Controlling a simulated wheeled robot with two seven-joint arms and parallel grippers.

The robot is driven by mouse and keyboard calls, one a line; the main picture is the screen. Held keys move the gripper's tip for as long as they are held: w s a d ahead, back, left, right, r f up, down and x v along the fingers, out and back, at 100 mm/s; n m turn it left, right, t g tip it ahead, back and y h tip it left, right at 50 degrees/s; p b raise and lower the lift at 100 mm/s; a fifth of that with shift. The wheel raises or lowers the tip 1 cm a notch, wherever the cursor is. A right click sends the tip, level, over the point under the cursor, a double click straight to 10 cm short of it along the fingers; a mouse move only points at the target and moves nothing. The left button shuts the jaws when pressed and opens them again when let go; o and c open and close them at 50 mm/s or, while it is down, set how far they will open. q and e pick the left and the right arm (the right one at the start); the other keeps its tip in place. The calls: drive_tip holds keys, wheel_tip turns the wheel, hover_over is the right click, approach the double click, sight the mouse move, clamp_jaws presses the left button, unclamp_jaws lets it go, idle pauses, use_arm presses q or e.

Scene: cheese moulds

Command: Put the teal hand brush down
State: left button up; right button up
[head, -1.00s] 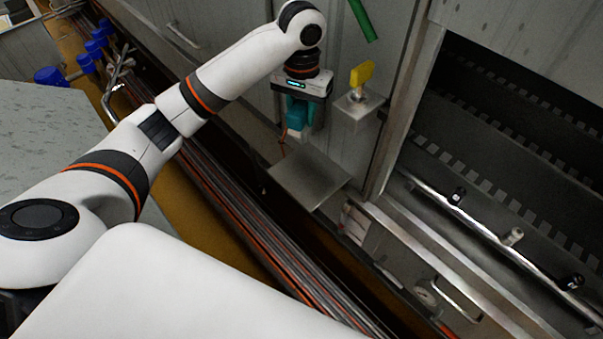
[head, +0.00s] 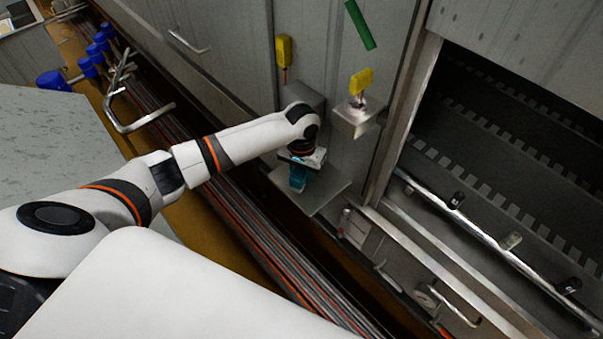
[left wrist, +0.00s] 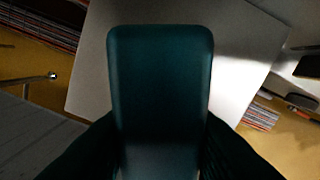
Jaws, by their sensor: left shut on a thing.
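The teal hand brush (head: 297,181) is held in my left gripper (head: 300,168), which points down over a flat metal shelf (head: 328,190) on the cabinet wall. In the left wrist view the brush (left wrist: 160,85) fills the middle, dark teal with rounded corners, between the dark fingers. The pale shelf (left wrist: 245,60) lies behind it in that view. The brush is low over the shelf; I cannot tell whether it touches. Its underside is hidden. My right gripper is not in view.
A small metal bracket with a yellow-topped object (head: 361,80) is close right of my left wrist. Another yellow object (head: 284,50) and a green bar (head: 360,25) are on the wall. Pipes (head: 260,240) run below the shelf. The shelf's right part is bare.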

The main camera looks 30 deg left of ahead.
use_arm(q)
drive_tip(key=shift+f, duration=0.45)
drive_tip(key=o, duration=1)
drive_tip(key=shift+f, duration=0.15)
wheel_tip(320, 180, up, 12)
drive_tip(key=shift+r+b, duration=0.2)
drive_tip(key=shift+b, duration=0.1)
